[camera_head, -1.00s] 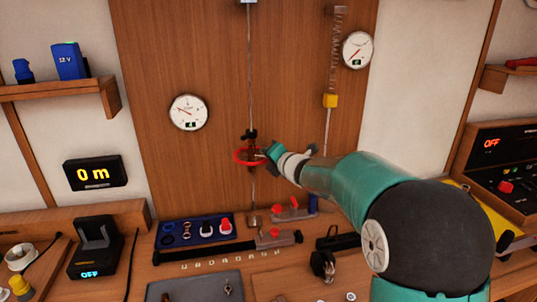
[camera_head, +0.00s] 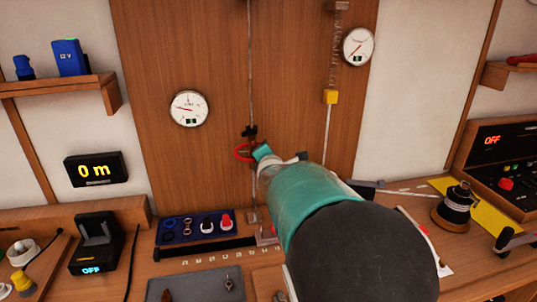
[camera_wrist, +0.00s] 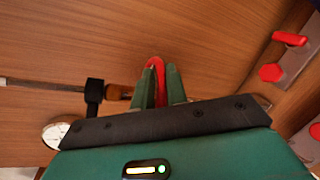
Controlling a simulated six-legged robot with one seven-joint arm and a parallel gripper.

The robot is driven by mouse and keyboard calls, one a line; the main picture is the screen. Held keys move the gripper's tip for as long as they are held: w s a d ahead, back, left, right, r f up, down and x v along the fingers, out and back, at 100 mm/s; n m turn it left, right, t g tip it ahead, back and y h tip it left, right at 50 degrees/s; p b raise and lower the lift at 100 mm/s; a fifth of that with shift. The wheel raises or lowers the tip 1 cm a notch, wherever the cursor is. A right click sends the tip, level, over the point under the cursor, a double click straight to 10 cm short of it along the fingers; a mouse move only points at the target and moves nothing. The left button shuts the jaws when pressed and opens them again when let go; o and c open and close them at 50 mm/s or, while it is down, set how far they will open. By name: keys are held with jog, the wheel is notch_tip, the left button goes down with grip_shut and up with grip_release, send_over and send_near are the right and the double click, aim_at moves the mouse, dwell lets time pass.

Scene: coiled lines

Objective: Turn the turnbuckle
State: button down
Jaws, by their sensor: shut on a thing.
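The turnbuckle (camera_head: 250,133) hangs on a vertical wire in front of the wooden wall panel, with a black fitting and a red ring (camera_head: 242,153). My gripper (camera_head: 260,153) is at the right side of the ring. In the wrist view, the two green fingers of my gripper (camera_wrist: 158,86) are shut on the red ring (camera_wrist: 154,66), which shows between them. The turnbuckle's brown body (camera_wrist: 118,92) and black fitting lie just left of the fingers there. My arm hides the lower right of the scene, and the far side of the ring is partly hidden.
A round gauge (camera_head: 189,108) is on the panel left of the wire. Another gauge (camera_head: 357,48) hangs at upper right beside a spring with a yellow block (camera_head: 330,97). Below is a workbench with a blue tool tray (camera_head: 196,226). A black winch (camera_head: 456,205) stands at right.

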jog(key=shift+s+a+f+m+g+h, duration=0.15)
jog(key=shift+s+f+m+h, duration=0.1)
jog(key=shift+f+m+h, duration=0.35)
jog(key=shift+s+a+f+m+g+h, duration=0.2)
jog(key=shift+f+m+h, duration=0.15)
jog(key=shift+h, duration=0.45)
jog(key=shift+s+d+m+h, duration=0.1)
jog(key=shift+m+h, duration=0.15)
jog(key=shift+h, duration=0.05)
jog(key=c, duration=2.2)
grip_release()
jog(key=shift+f+h, duration=0.2)
jog(key=shift+h, duration=0.2)
jog(key=c, duration=2)
grip_release()
jog(key=shift+d+f+m, duration=0.1)
jog(key=shift+d+m, duration=0.05)
jog(key=shift+m, duration=0.35)
jog(key=shift+d+g+h, duration=0.15)
jog(key=shift+g+h, duration=0.1)
jog(key=shift+h, duration=0.05)
jog(key=o, duration=0.5)
jog(key=shift+w, duration=0.2)
jog(key=shift+s, duration=0.15)
